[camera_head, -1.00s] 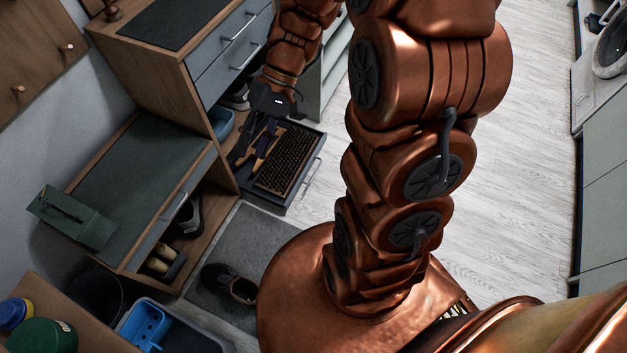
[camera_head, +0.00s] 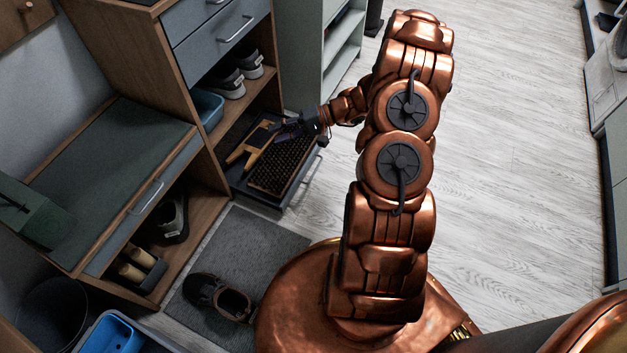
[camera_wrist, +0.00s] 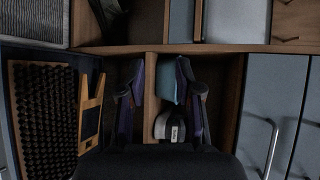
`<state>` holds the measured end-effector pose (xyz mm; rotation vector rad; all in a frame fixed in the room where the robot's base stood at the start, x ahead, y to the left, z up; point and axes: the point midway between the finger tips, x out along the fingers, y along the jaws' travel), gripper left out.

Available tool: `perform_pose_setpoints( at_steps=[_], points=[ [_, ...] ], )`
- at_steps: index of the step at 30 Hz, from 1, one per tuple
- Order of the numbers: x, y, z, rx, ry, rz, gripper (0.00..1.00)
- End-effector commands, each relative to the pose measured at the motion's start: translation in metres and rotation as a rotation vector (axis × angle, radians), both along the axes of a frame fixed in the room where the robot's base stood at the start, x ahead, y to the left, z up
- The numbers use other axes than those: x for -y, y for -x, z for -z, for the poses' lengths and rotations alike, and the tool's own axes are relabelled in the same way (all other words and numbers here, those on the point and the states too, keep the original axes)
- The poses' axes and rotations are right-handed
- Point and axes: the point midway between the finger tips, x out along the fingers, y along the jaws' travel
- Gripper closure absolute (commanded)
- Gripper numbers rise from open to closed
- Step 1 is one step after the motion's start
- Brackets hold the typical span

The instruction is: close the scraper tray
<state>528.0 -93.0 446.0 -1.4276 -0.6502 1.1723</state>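The scraper tray (camera_head: 293,198) is a dark tray pulled out low at the cabinet's foot, with a handle on its outer front. In it lie a dark bristle mat (camera_head: 277,168) and a wooden forked boot jack (camera_head: 250,153). The mat (camera_wrist: 40,110) and the jack (camera_wrist: 92,105) also show at the left of the wrist view. My gripper (camera_head: 283,127) is above the tray, near the jack and the mat's far end. In the wrist view my gripper (camera_wrist: 162,98) has its fingers apart with nothing gripped between them. I cannot tell whether it touches the tray.
Sneakers (camera_head: 240,82) and a blue bin (camera_head: 207,108) sit on the shelf above the tray. A pale green shelf unit (camera_head: 318,60) stands behind. A low bench (camera_head: 110,180) is at left. A dark shoe (camera_head: 220,298) lies on the grey mat (camera_head: 245,250). Floor at right is clear.

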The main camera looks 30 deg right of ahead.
Motion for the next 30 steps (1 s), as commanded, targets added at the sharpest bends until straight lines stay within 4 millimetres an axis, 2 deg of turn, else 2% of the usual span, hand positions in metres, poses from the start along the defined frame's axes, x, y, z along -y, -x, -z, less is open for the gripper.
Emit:
perform_pose_setpoints(
  at_steps=[1, 10, 15, 18, 21, 24, 30],
  points=[
    [0.014, -0.003, 0.034, 0.009, -0.014, 0.044, 0.65],
    [0.086, -0.007, 0.167, 0.084, -0.044, 0.29, 0.65],
    [0.124, 0.004, 0.245, 0.116, -0.037, 0.43, 0.65],
    [0.143, 0.012, 0.284, 0.129, -0.027, 0.501, 0.65],
    [0.157, 0.021, 0.314, 0.138, -0.013, 0.555, 0.65],
    [0.167, 0.027, 0.333, 0.147, -0.003, 0.593, 0.65],
    [0.17, 0.027, 0.347, 0.151, 0.005, 0.618, 0.65]
  ],
)
